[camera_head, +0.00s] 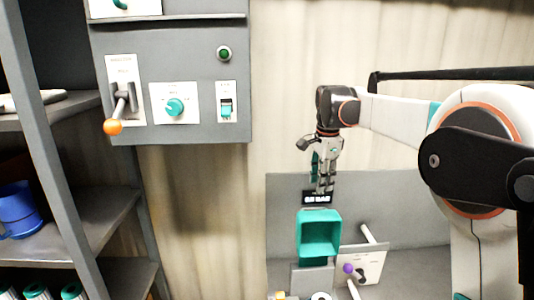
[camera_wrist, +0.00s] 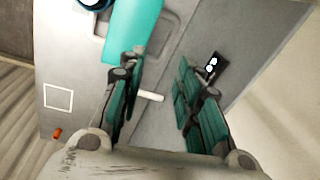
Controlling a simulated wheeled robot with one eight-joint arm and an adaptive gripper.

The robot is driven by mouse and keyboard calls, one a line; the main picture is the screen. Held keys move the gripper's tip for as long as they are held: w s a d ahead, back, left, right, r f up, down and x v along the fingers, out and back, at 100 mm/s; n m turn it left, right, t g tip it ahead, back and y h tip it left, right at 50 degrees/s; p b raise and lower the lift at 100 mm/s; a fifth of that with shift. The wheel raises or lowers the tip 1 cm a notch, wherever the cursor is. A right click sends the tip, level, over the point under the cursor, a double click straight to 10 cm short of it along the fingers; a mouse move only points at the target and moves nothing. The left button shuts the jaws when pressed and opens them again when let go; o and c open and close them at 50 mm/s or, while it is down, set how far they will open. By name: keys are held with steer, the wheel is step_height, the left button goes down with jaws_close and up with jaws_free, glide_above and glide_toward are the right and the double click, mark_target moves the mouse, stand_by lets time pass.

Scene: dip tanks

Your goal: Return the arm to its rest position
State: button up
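My gripper (camera_head: 325,188) hangs fingers-down from my raised arm in the head view, just above a black label (camera_head: 317,197) with white marks. In the wrist view its two teal-padded fingers (camera_wrist: 158,90) are apart with nothing held between them. A teal open-topped bin (camera_head: 319,233) is below the gripper, and its teal surface also shows at the top of the wrist view (camera_wrist: 136,25). A white rod (camera_wrist: 150,96) shows between the fingers, seemingly beyond them. My arm reaches in from the right of the head view.
A grey control panel (camera_head: 190,60) on the left wall carries an orange-tipped lever (camera_head: 113,126), a teal knob (camera_head: 175,107) and a switch (camera_head: 226,108). Grey shelves (camera_head: 97,219) hold a blue container (camera_head: 20,209).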

steer(key=s+f+n+t+b, duration=0.2)
steer(key=s+f+n+b, duration=0.4)
steer(key=s, duration=0.8)
steer(key=s+f+n+t+b, duration=0.2)
steer(key=s+f+n+b, duration=0.35)
steer(key=s, duration=0.75)
steer(key=s+f+n+t+b, duration=0.1)
steer(key=s+f+n+b, duration=0.2)
steer(key=s+f, duration=0.6)
step_height(320, 180, down, 3)
steer(key=shift+s+a+r+n+t, duration=0.1)
steer(key=shift+s+a+n+t, duration=0.25)
steer(key=shift+n, duration=0.3)
